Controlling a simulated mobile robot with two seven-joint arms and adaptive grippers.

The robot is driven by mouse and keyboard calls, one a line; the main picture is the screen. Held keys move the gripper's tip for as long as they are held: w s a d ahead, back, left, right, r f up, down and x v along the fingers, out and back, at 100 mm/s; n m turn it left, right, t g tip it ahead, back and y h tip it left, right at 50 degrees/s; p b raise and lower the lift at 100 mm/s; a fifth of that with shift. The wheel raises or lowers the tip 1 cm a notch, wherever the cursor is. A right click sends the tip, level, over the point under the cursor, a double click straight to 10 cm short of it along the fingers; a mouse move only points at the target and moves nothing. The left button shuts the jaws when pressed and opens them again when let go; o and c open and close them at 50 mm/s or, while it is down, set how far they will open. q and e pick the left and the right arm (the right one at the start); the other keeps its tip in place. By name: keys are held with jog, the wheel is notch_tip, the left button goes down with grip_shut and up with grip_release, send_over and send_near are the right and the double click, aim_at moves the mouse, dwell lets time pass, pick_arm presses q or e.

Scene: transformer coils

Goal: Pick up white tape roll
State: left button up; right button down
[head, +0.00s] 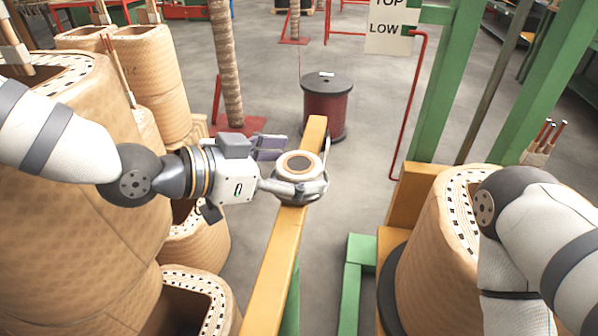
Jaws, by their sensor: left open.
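The white tape roll (299,164) lies flat on the upper part of a yellow beam (268,283), in the middle of the head view. It is a pale ring with a brown inner rim and a dark centre. My left gripper (308,180) comes in from the left and is open. Its fingers are at the roll's near and right sides; I cannot tell whether they touch it. My right arm comes in from the right, bent downward over a coil, and its gripper is out of view.
Large tan coils (60,200) crowd the left. Another coil (437,262) stands at the right beside green posts (447,80). A dark red spool (327,108) stands on the floor behind the beam. A sign (388,28) hangs at the top. Grey floor shows beyond.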

pick_arm(q)
jog(key=shift+r, duration=0.1)
jog(key=c, duration=1.3)
